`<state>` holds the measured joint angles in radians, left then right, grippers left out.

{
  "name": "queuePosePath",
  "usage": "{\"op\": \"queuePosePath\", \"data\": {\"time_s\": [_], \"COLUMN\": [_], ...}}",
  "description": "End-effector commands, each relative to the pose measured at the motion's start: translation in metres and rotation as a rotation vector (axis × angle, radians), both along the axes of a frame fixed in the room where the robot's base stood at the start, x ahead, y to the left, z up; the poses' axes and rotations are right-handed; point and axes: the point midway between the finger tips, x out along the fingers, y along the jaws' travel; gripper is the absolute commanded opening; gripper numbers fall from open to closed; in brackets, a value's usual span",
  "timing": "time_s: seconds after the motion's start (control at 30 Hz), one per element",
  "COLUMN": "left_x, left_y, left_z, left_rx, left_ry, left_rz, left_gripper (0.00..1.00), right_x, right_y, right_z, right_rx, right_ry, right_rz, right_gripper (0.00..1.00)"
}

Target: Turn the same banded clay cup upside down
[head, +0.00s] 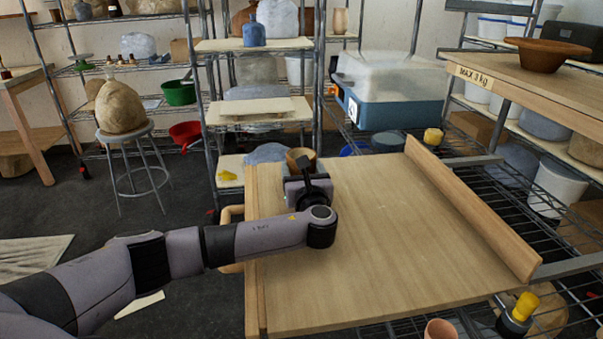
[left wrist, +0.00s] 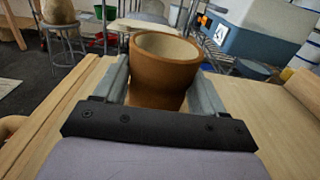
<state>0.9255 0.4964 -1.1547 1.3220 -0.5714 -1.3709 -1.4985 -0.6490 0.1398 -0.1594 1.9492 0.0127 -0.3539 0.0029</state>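The clay cup (left wrist: 165,62) is upright in the left wrist view, its pale inside showing through the open mouth. Its brown wall has a lighter upper part and a darker lower part. My left gripper (left wrist: 162,92) has a finger against each side of it. In the head view the cup (head: 299,157) shows just beyond my left gripper (head: 305,178), near the far left corner of the wooden board; its lower part is hidden by the gripper. Whether its base touches the board cannot be told. My right gripper is in neither view.
The wooden board (head: 400,240) is mostly clear, with a raised ledge (head: 470,205) along its right side. Another clay cup (head: 440,329) stands at the near edge of view. A stool (head: 124,135) holds a bulbous vessel.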

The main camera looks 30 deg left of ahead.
Motion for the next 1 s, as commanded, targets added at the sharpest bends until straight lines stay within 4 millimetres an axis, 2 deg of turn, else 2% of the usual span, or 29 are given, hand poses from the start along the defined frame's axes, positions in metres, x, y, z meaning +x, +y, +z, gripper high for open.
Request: {"op": "queuePosePath", "data": {"time_s": [0.27, 0.47, 0.67, 1.0], "left_x": [0.000, 0.000, 0.000, 0.000], "left_y": [0.000, 0.000, 0.000, 0.000], "left_z": [0.002, 0.018, 0.058, 0.147], "left_rx": [0.000, -0.001, -0.002, -0.001], "left_ry": [-0.002, -0.006, -0.009, -0.008], "left_rz": [0.000, 0.001, -0.001, 0.000], "left_gripper": [0.24, 0.24, 0.24, 0.24], "right_x": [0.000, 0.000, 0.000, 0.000], "right_y": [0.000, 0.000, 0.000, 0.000], "right_z": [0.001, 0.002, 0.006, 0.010], "right_rx": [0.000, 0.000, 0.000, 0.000], "right_ry": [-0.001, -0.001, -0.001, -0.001], "right_rz": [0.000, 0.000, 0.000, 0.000], "right_gripper": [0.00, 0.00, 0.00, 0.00]}}
